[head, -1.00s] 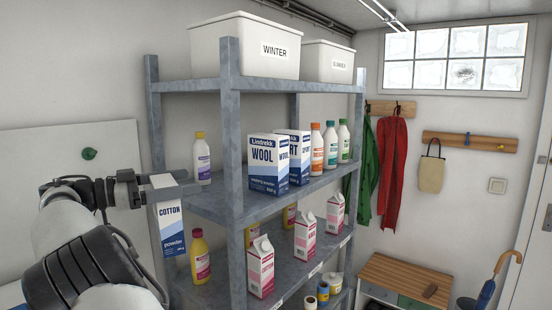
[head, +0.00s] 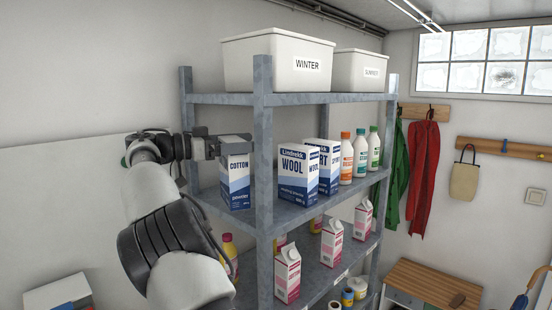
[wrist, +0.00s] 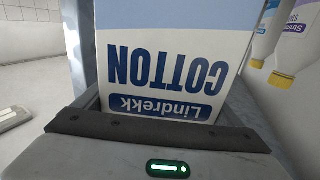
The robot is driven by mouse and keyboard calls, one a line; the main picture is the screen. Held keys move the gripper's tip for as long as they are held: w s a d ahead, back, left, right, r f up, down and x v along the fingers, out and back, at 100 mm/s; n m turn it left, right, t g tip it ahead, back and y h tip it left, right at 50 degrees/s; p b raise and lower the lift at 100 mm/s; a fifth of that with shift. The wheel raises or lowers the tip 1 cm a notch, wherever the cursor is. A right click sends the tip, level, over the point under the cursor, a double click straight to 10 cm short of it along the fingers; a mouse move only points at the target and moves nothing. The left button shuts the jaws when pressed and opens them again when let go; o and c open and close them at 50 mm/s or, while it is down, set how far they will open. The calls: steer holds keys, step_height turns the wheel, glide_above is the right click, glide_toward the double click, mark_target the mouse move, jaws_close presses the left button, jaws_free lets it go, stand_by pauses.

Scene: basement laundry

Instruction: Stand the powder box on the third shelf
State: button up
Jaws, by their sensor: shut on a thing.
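The powder box, a white and blue carton marked COTTON (head: 236,182), hangs upright from my gripper (head: 224,146), which is shut on its top. In the head view it is at the left end of the shelf (head: 288,214) that bears the WOOL box, between the left posts. Whether its base touches the shelf board I cannot tell. In the wrist view the box (wrist: 175,45) fills the middle with its lettering upside down, and the dark gripper edge (wrist: 155,131) lies across its top.
The WOOL box (head: 298,176), another blue and white box (head: 329,165) and several bottles (head: 360,155) stand to the right. A grey post (head: 263,150) rises close to the held box. Yellow-capped bottles (wrist: 282,76) are near it in the wrist view. White bins (head: 278,62) sit above.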

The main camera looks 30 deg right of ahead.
steer(key=d+f+p, duration=0.1)
steer(key=d+f, duration=0.2)
steer(key=d, duration=0.4)
steer(key=shift+s+d, duration=0.3)
steer(key=shift+s, duration=0.05)
steer(key=shift+f, duration=0.15)
steer(key=shift+f, duration=0.2)
steer(key=o, duration=1.9)
steer(key=shift+c, duration=0.2)
steer(key=shift+r, duration=0.1)
